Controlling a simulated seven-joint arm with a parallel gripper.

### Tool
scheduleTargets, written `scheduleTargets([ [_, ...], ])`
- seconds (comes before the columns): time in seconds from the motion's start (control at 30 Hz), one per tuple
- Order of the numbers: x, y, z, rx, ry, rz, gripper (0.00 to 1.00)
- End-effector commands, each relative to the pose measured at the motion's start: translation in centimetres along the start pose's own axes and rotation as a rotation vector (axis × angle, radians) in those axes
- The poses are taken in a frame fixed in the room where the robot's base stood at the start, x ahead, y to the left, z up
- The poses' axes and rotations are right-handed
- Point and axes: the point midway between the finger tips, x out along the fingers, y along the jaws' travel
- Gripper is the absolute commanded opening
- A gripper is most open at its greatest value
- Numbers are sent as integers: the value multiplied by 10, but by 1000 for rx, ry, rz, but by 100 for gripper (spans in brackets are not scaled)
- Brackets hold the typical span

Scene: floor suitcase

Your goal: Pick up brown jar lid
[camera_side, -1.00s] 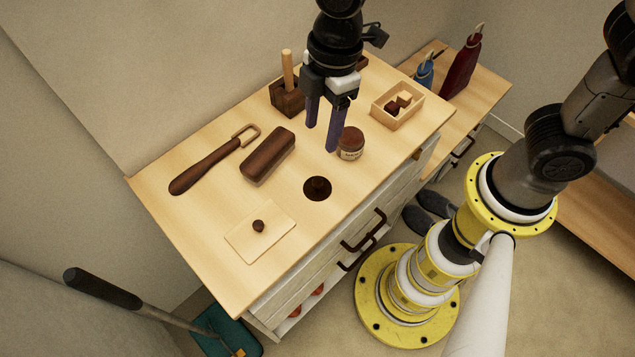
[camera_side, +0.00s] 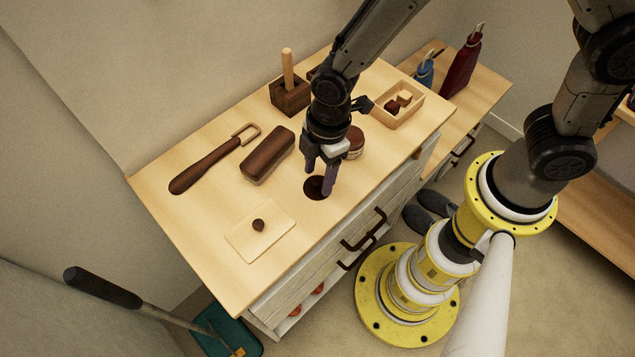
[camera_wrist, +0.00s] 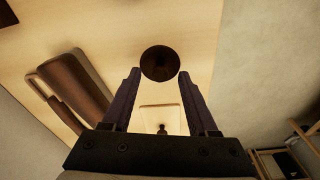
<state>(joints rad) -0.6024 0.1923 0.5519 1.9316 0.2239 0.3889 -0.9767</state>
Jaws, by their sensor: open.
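The brown jar lid (camera_side: 314,191) is a dark round disc lying on the wooden cabinet top, near its front edge. My gripper (camera_side: 319,193) is over it with the fingers pointing down, and they partly cover the lid in the side view. In the wrist view the lid (camera_wrist: 160,63) shows between and just beyond the tips of my gripper (camera_wrist: 159,72). The fingers are apart and nothing is held. I cannot tell how high the tips are above the lid. The brown jar (camera_side: 355,142) stands behind my gripper, partly hidden by it.
A brown brush block (camera_side: 268,156) and a long dark-handled tool (camera_side: 205,172) lie to the left. A pale card (camera_side: 250,238) with a small brown piece lies in front. A wooden box (camera_side: 398,118) and a block holder (camera_side: 290,98) stand behind. The front right cabinet edge is close.

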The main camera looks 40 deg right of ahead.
Motion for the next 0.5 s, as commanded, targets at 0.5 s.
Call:
scheduleTargets([
  [0.5, 6, 0, 0, 0, 1, 1, 23],
])
